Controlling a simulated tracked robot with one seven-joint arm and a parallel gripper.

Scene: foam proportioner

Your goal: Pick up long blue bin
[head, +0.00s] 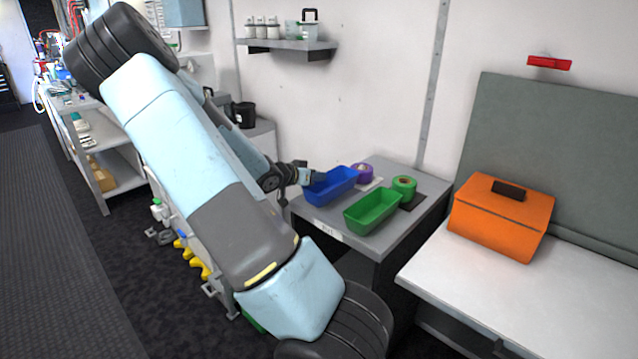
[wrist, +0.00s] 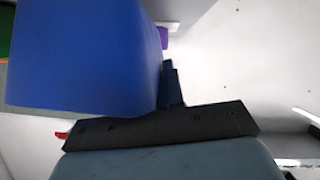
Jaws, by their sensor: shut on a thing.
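The long blue bin (head: 331,185) is at the left side of the grey table, beside a green bin. My gripper (head: 311,178) is at the bin's left end, shut on it. In the wrist view the blue bin (wrist: 80,55) fills the upper left, close in front of my gripper (wrist: 168,85). One dark finger shows against the bin's right side; the other finger is hidden. I cannot tell whether the bin touches the table top.
The green bin (head: 373,210) stands just right of the blue bin. A green roll (head: 404,188) and a purple roll (head: 362,173) sit behind. An orange box (head: 501,216) stands on the white bench at right. A wall shelf (head: 287,44) is above.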

